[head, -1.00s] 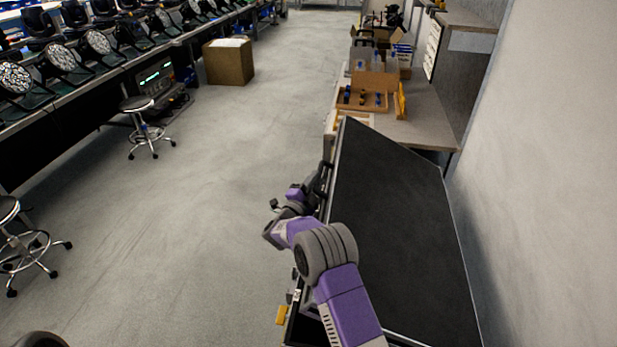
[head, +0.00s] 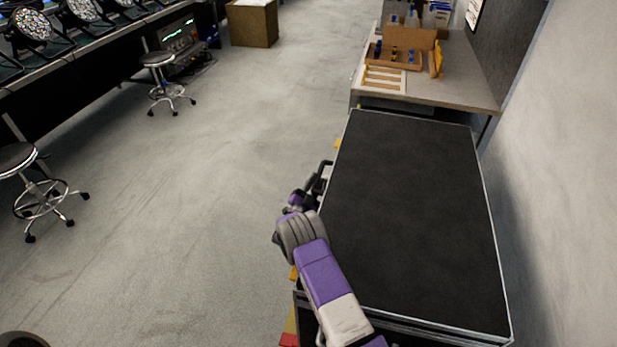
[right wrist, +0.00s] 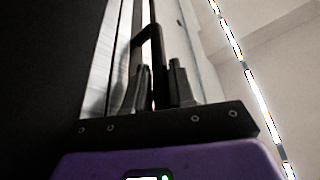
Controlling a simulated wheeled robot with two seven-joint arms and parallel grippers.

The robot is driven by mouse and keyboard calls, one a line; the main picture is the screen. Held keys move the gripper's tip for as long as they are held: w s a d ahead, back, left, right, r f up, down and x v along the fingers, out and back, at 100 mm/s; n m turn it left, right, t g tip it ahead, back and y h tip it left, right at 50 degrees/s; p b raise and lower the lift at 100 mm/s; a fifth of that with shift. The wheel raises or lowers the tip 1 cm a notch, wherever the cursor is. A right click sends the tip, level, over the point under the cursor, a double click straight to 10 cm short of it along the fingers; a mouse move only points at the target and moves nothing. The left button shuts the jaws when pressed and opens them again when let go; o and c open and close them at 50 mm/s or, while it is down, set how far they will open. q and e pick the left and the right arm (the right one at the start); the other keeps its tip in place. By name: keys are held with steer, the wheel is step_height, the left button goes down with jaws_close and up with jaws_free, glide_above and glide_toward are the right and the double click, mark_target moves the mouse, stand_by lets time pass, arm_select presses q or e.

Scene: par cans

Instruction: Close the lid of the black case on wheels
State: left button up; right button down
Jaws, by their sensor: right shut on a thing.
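The black case's lid (head: 415,215) is a large black panel with a metal rim, lying nearly flat over the case body (head: 310,325), which shows at the lower left. I cannot tell whether a gap is left along the edge hidden by my arm. My right gripper (head: 318,182) is at the lid's left edge. In the right wrist view the fingers of my right gripper (right wrist: 158,82) are shut on a black handle (right wrist: 150,42) beside a metal edge. The case's wheels are hidden. My left gripper is out of view.
A workbench (head: 450,92) with a wooden tray (head: 395,60) stands just beyond the case. A wall (head: 565,190) runs along the right. Stools (head: 160,60) and a bench of lights stand at the left. The floor (head: 220,170) between is clear.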

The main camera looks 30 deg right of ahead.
steer(key=shift+f, duration=0.5)
steer(key=c, duration=1.3)
jaws_free()
steer(key=shift+o, duration=1.2)
steer(key=shift+w+f, duration=0.1)
steer(key=p+v, duration=0.1)
steer(key=v, duration=0.6)
steer(key=shift+s+a+p, duration=0.25)
steer(key=shift+p, duration=0.15)
